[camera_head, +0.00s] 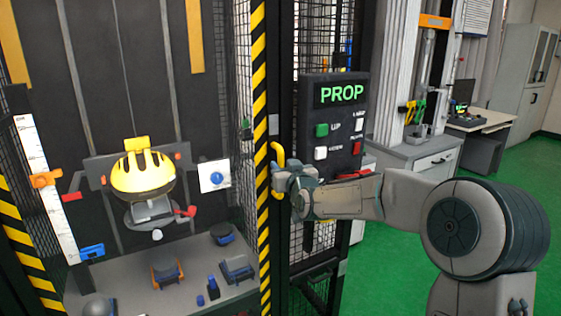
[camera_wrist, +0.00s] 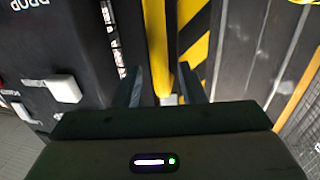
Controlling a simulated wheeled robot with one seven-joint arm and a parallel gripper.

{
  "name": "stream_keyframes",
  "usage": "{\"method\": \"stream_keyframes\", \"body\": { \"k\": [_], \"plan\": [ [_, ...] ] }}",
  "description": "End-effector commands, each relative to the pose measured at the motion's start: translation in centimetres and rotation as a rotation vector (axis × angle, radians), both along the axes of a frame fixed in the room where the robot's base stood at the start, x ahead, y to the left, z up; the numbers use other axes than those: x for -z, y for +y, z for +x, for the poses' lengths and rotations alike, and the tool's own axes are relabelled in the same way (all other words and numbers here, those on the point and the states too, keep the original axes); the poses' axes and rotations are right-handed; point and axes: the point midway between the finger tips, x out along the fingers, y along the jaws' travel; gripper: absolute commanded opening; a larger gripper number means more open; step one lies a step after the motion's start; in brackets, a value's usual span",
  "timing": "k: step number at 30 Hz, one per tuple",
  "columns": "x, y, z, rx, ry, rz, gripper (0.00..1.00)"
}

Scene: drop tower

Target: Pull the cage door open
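The cage door's yellow handle (camera_head: 280,151) stands upright beside the black and yellow striped post (camera_head: 261,120), left of the control panel. My gripper (camera_head: 279,178) is at the handle's lower part. In the wrist view the yellow handle (camera_wrist: 157,45) runs between the two dark fingers of my gripper (camera_wrist: 163,88). The fingers are apart, with a gap on each side of the handle, so the gripper looks open around it. In the head view the fingertips are small and partly merge with the handle. I cannot tell the door's own outline clearly.
Inside the cage, a yellow helmet (camera_head: 143,172) sits on a carriage above a grey base with several small objects. Green floor (camera_head: 400,270) lies open at the right.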

Motion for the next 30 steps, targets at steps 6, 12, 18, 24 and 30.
{"method": "stream_keyframes", "body": {
  "k": [6,12,18,24,30],
  "plan": [
    [0.0,0.9,2.2,0.0,0.001,0.002,0.37],
    [0.0,1.2,2.9,0.0,0.001,-0.001,0.37],
    [0.0,1.2,2.9,0.0,0.001,-0.001,0.37],
    [0.0,1.2,2.9,0.0,0.0,-0.001,0.0],
    [0.0,1.2,2.7,0.002,0.0,-0.001,0.0]
  ]
}}
